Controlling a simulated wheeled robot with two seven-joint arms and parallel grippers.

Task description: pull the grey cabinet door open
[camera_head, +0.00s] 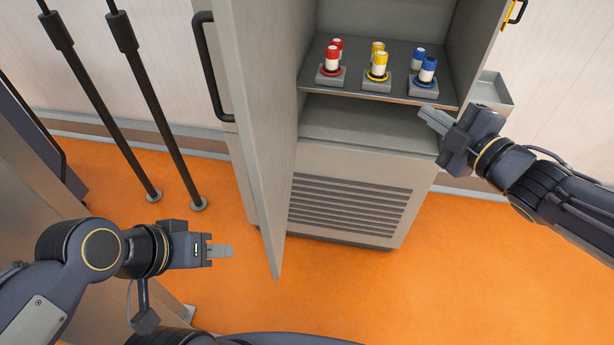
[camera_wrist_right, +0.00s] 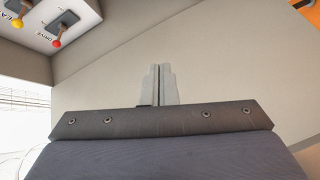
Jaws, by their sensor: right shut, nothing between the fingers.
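The grey cabinet door (camera_head: 262,130) stands swung wide open at the left of the cabinet, seen nearly edge-on in the head view. Its black bar handle (camera_head: 208,68) is on the door's left, outer face. My left gripper (camera_head: 232,250) is low in front, left of the door's lower end and apart from it; its fingers look together and empty. My right gripper (camera_head: 422,113) is at the cabinet's right side by the shelf edge, shut and empty. In the right wrist view its closed fingers (camera_wrist_right: 160,68) point at a plain grey surface; whether they touch it I cannot tell.
Inside the cabinet (camera_head: 345,210), a shelf (camera_head: 440,98) holds red (camera_head: 332,62), yellow (camera_head: 379,64) and blue (camera_head: 427,72) cylinders on grey blocks. Two dark poles (camera_head: 150,85) stand at left. Orange floor (camera_head: 460,270) is clear in front. Levers (camera_wrist_right: 58,42) show in the right wrist view.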

